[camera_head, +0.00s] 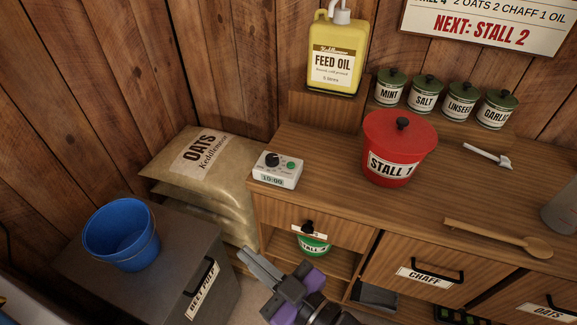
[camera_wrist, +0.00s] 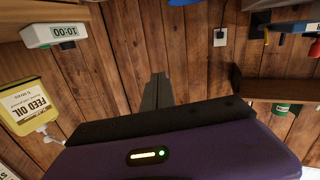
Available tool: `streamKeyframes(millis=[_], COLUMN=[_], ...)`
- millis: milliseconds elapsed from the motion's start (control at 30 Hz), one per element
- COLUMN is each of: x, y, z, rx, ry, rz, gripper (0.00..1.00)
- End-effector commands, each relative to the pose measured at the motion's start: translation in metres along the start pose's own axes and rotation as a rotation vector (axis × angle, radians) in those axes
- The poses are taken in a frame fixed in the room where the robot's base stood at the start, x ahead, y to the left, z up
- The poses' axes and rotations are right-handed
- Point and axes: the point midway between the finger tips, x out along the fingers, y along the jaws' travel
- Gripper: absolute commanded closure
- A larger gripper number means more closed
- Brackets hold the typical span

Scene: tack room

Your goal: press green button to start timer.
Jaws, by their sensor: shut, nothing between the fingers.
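The timer (camera_head: 277,170) is a small white box on the left end of the wooden counter. It has a black dial, a green button (camera_head: 291,165) on its top right and a display reading 10:00. My gripper (camera_head: 247,256) is shut and empty, in front of the counter and below the timer in the head view. It is apart from the timer. Its closed fingers also show in the wrist view (camera_wrist: 157,80).
A red STALL 1 tub (camera_head: 396,150) stands right of the timer. A yellow feed oil can (camera_head: 336,55) is behind it. Oats sacks (camera_head: 215,165) and a blue bucket (camera_head: 120,234) are left. A wooden spoon (camera_head: 500,238) lies right.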

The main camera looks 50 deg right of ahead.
Motion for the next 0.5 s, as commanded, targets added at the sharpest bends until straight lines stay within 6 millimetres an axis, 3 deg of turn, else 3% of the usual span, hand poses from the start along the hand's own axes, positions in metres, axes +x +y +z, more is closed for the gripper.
streamKeyframes(millis=[33,267,500], x=[0.017,0.083,0.143], y=[0.0,0.012,0.044], z=[0.001,0.008,0.004], rx=[-0.007,-0.034,-0.04], ry=[-0.001,-0.06,-0.133], rz=[0.009,0.084,0.239], gripper=[1.0,1.0,1.0])
